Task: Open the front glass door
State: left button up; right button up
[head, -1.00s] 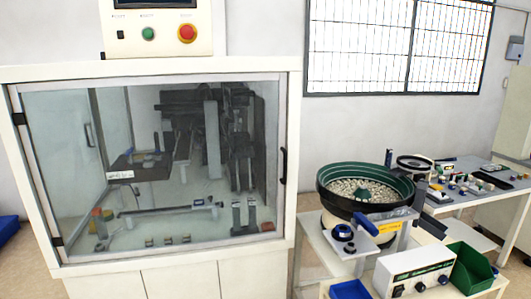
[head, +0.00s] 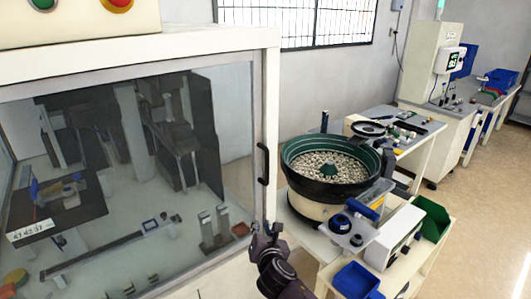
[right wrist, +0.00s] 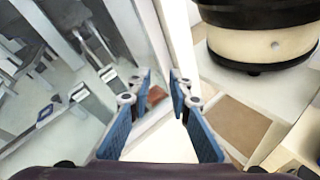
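The front glass door (head: 140,150) is a large clear pane in a white-framed cabinet, and it is shut. Its black vertical handle (head: 264,163) is on the right edge of the door. My right gripper (head: 267,230) is in front of the cabinet's right edge, below the handle and apart from it. In the right wrist view its two blue-padded fingers (right wrist: 160,80) are spread and empty, with the white door edge beyond them. The handle cannot be made out in that view. My left gripper is out of view.
A bowl feeder (head: 330,170) with a green rim stands close to the right of the cabinet. A white control box (head: 394,236), a blue bin (head: 356,281) and a green bin (head: 432,218) are beside it. Open floor (head: 490,210) lies at the far right.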

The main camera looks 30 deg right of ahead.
aim_at(267, 161)
notch_tip(267, 161, up, 19)
jog(key=d+n+t+h, duration=0.2)
jog(key=n+t+h, duration=0.1)
jog(key=n, duration=0.1)
jog(key=x, duration=0.2)
jog(key=p+x, duration=0.1)
jog(key=x, duration=0.2)
jog(key=p+x, duration=0.1)
jog(key=x, duration=0.1)
jog(key=shift+w+d+f, duration=0.1)
jog(key=shift+d+f, duration=0.15)
jog(key=shift+f, duration=0.05)
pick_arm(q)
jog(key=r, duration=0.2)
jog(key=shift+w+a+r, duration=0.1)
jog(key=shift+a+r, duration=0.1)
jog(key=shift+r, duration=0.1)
pick_arm(e)
grip_shut()
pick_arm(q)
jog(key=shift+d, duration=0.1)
